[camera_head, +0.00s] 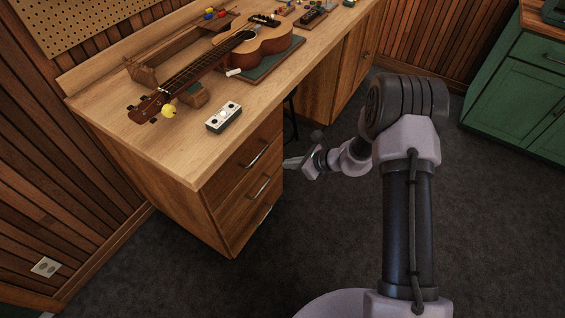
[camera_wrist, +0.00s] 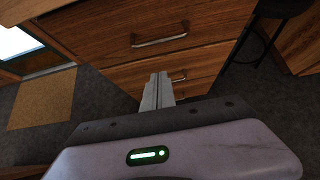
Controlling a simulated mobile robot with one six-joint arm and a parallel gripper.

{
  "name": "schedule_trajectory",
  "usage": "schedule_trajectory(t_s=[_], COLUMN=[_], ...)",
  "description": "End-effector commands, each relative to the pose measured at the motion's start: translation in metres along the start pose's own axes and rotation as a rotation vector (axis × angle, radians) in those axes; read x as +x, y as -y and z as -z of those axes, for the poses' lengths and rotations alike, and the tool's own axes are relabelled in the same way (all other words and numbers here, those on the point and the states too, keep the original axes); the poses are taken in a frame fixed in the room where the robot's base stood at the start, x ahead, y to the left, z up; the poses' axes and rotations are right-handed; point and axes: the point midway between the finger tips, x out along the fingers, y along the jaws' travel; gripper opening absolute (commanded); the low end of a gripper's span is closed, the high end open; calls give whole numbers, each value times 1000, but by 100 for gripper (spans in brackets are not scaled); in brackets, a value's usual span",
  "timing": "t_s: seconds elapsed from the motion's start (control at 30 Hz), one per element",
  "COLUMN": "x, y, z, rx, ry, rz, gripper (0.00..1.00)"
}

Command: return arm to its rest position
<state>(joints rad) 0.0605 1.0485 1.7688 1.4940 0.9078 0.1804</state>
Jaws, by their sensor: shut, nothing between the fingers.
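My gripper (camera_head: 292,163) is in front of the wooden desk's drawers, below the level of the desk top, with my arm folded at the right of the head view. In the wrist view my gripper (camera_wrist: 158,78) shows its two fingers together, with nothing between them. The fingers point toward the drawer fronts (camera_wrist: 190,45). I cannot tell exactly how far the fingertips are from the drawers, but no contact shows.
A dark stool (camera_wrist: 282,8) stands by the desk. A green cabinet (camera_head: 520,90) is at right. Dark floor (camera_head: 300,240) is clear.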

Motion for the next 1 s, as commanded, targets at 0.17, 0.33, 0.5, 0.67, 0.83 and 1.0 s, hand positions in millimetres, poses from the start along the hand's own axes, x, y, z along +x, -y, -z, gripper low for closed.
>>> schedule_trajectory(t_s=[0.17,0.33,0.5,0.67,0.83,1.0], x=[-15,-33,-141,-256,-348,-391], y=[0,-3,-53,-134,-201,-225], z=[1,-24,-128,-166,-143,-114], rx=[1,-80,-559,-1083,-1539,-1764], ry=[0,3,-33,-172,-412,-601], rz=[-1,-14,-89,-141,-155,-153], gripper=[0,0,0,0,0,0])
